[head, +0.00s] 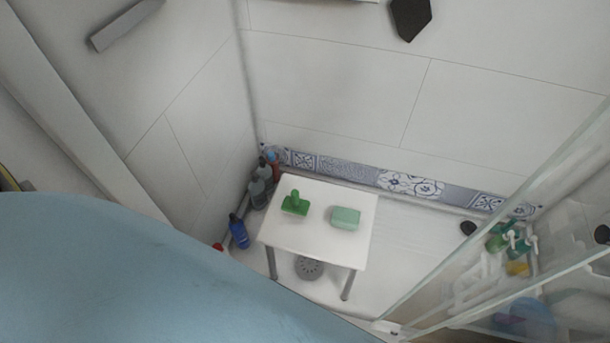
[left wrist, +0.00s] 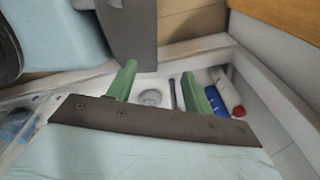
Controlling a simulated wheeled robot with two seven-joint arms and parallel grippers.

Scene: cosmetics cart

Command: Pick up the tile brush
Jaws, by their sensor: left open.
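The tile brush, a green brush with a raised grip (head: 294,204), lies on the left part of a small white stool (head: 318,240) in the head view. A pale green block (head: 345,217) lies to its right, apart from it. My left gripper (left wrist: 160,75) shows in the left wrist view with its two green fingers spread and nothing between them. I cannot make out the brush in that view. My left gripper is not visible in the head view, so its distance from the brush is unclear. My right gripper is in neither view.
Several bottles, one of them blue (head: 239,231), stand along the wall left of the stool. A floor drain (head: 309,267) is under the stool. A glass panel (head: 500,215) and a shelf of items bound the right. The shower floor right of the stool is mostly clear.

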